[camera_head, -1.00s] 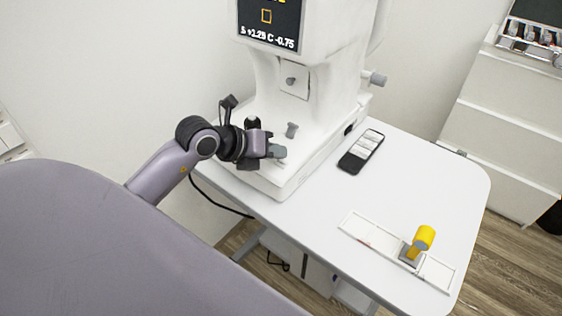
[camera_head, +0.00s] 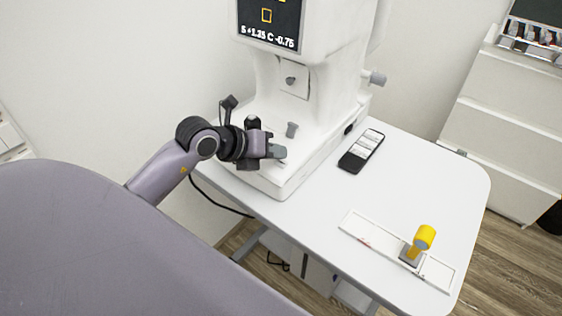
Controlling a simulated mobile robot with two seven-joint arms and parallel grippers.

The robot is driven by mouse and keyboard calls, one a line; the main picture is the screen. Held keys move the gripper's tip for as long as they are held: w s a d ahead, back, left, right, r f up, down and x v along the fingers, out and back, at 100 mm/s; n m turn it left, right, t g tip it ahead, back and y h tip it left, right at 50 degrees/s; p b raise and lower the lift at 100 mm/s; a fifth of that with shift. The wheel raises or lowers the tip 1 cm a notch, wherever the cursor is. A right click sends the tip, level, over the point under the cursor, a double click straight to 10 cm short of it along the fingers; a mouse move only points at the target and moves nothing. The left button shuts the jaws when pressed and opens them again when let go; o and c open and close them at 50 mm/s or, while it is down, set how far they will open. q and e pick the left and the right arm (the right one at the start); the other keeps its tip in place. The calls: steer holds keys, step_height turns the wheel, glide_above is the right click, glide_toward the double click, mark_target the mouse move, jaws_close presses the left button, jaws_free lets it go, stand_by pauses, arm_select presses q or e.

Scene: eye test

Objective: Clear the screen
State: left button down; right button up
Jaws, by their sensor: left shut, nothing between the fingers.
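The screen (camera_head: 268,22) is on the upper head of a white eye-test machine (camera_head: 330,30), cut by the top edge. It is dark, with an orange square and white text, a line with S and C values ending in -0.75; the S digits are too small to read surely. My left gripper (camera_head: 279,152) is shut and empty, low over the front part of the machine's white base. A small grey knob (camera_head: 291,130) stands on the base just behind the fingers. Whether the fingertips touch the base, I cannot tell. My right gripper is not in view.
A black phone-like device (camera_head: 361,152) lies on the white table (camera_head: 435,180). A white framed strip (camera_head: 365,233) with a yellow-topped piece (camera_head: 424,237) lies near the table's front edge. White drawers (camera_head: 510,125) stand at right. The table's right middle is clear.

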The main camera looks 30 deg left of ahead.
arm_select(q)
steer(key=shift+f, duration=0.35)
steer(key=shift+w+f+b, duration=0.1)
steer(key=shift+f+b, duration=0.2)
steer(key=shift+f, duration=0.05)
stand_by(0.4)
stand_by(0.3)
steer(key=shift+r+p, duration=0.75)
steer(key=r+p, duration=0.3)
steer(key=s+r+p, duration=0.1)
steer(key=r, duration=0.1)
stand_by(0.8)
